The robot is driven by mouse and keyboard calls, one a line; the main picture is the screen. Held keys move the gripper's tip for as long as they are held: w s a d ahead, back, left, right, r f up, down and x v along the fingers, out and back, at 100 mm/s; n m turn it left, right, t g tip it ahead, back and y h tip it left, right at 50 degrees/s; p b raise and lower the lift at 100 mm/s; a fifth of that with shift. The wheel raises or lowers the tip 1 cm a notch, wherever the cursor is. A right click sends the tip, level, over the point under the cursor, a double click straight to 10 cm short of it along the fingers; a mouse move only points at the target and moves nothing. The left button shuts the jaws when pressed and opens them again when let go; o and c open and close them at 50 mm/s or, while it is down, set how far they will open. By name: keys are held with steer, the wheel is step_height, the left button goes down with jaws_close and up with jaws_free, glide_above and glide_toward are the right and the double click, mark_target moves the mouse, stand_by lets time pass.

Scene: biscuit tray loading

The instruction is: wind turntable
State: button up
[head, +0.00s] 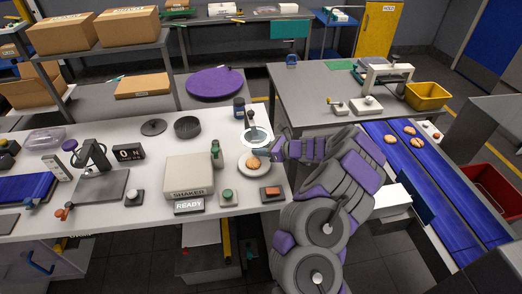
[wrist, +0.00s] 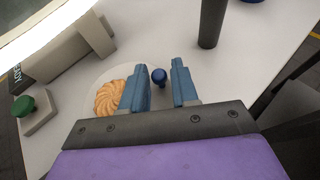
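A pale round plate (head: 243,168) carries a golden ridged biscuit (head: 253,163) on the white table. It looks like the turntable, and its rim (wrist: 93,85) and biscuit (wrist: 108,98) also show in the wrist view. A small dark blue knob (wrist: 158,76) stands beside the plate. My gripper (wrist: 161,75) points down at it with its blue fingers apart, one on each side. Gaps show between the knob and both fingers. In the head view my gripper (head: 264,152) is at the plate's right edge, and I cannot make out the knob there.
A light ring (head: 257,137) hangs just behind the plate, with a dark blue jar (head: 239,107) farther back. A green bottle (head: 217,153) and the shaker box (head: 188,174) stand left. A green button (head: 227,196) and a red button (head: 270,191) are in front.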

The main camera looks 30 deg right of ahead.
jaws_close()
steer(key=shift+w+p, duration=0.1)
steer(key=shift+p, duration=0.2)
steer(key=shift+w+a+n+g+y+p, duration=0.1)
steer(key=shift+w+n+g+y+p, duration=0.1)
steer(key=shift+n+g+y+p, duration=0.3)
steer(key=shift+w+a+n+g+y+p, duration=0.15)
steer(key=shift+n+g+y+p, duration=0.1)
steer(key=shift+n+g+y, duration=0.25)
steer(key=shift+w+a+n+g+y+p, duration=0.2)
steer(key=shift+n+g+y, duration=0.15)
steer(key=shift+n, duration=0.25)
steer(key=shift+w+a+n+g+y+p, duration=0.1)
steer(key=shift+a+n+g+y, duration=0.15)
steer(key=shift+n+g, duration=0.3)
jaws_free()
steer(key=shift+d, duration=0.1)
